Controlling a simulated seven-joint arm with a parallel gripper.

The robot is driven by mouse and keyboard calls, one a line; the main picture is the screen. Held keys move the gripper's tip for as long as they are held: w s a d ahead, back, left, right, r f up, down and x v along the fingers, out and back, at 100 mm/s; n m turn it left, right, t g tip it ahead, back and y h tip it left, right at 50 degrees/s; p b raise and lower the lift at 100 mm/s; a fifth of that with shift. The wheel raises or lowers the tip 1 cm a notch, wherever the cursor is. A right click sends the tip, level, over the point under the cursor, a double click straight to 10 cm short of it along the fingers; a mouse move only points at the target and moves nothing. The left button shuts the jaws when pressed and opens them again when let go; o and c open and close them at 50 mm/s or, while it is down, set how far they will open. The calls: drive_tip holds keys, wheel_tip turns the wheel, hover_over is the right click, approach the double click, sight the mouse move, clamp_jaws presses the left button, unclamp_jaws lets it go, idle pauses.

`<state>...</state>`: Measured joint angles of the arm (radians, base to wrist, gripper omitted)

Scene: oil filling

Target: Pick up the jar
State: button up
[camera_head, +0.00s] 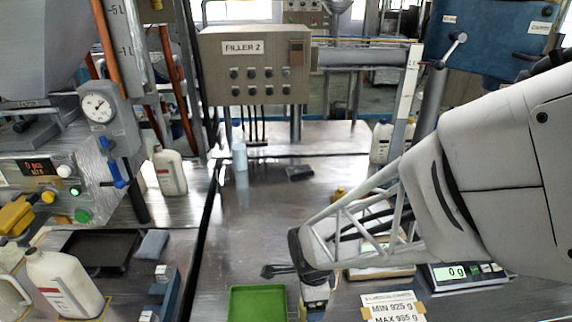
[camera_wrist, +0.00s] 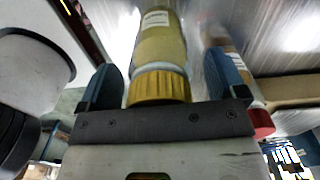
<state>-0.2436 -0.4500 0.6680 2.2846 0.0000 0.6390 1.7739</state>
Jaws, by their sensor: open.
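The jar (camera_wrist: 161,45) shows in the wrist view, with a dull yellow-olive body, a white label and a ribbed yellow lid (camera_wrist: 159,87). My gripper (camera_wrist: 163,68) is open, with one blue finger on each side of the jar. The lid is close to the left finger, and a small gap shows at the right finger. In the head view my gripper (camera_head: 314,302) hangs at the bottom centre, just right of a green tray. The jar cannot be made out clearly there; my gripper and arm cover that area.
The green tray (camera_head: 258,303) lies close left of my gripper. A red-capped bottle (camera_wrist: 262,122) is just right of the right finger. A scale (camera_head: 463,274) reading 0 g and a weight-limit sign (camera_head: 391,307) are to the right. The steel table behind is largely clear.

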drive_tip(key=c, duration=1.4)
drive_tip(key=shift+o, duration=0.2)
drive_tip(key=shift+r, duration=0.1)
drive_tip(key=shift+r, duration=0.35)
wheel_tip(320, 180, up, 3)
drive_tip(key=shift+f, duration=0.1)
drive_tip(key=s+d, duration=0.2)
drive_tip(key=s, duration=0.5)
drive_tip(key=s+d+r, duration=0.1)
drive_tip(key=s, duration=0.7)
drive_tip(key=shift+s+d+r, duration=0.15)
drive_tip(key=shift+s+d, duration=0.1)
drive_tip(key=shift+d, duration=0.1)
